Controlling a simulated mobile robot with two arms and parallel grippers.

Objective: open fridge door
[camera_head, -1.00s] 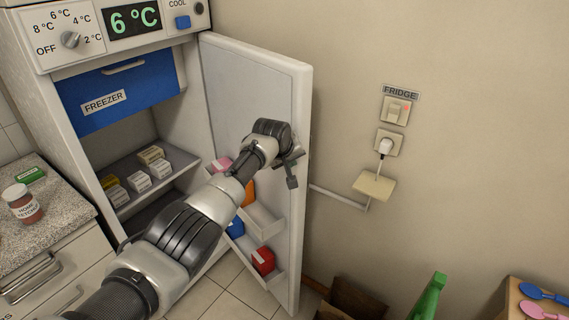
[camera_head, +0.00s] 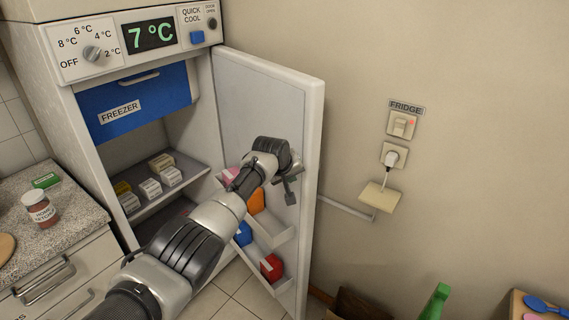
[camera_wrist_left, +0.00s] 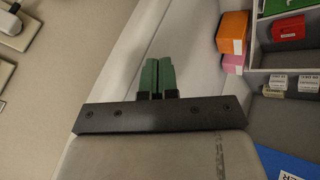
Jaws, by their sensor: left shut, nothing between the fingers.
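The fridge door (camera_head: 262,100) stands wide open, swung out to the right toward the wall, with its inner side and shelves facing me. The fridge body (camera_head: 50,110) is at the left, its shelf in plain view. My left gripper (camera_head: 290,190) is at the inner side of the door near its free edge. In the left wrist view its two green fingers (camera_wrist_left: 157,76) are together, with nothing between them, in front of the pale door (camera_wrist_left: 190,45). Whether they touch the door I cannot tell. My right gripper is out of view.
Small boxes sit on the fridge shelf (camera_head: 195,168), and colored packages, one red (camera_head: 271,267), sit in the door shelves. The blue freezer flap (camera_head: 135,100) is shut. A counter (camera_head: 75,215) with a jar (camera_head: 40,210) is at left. A plug (camera_head: 392,158) and pipe (camera_head: 345,208) are on the wall.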

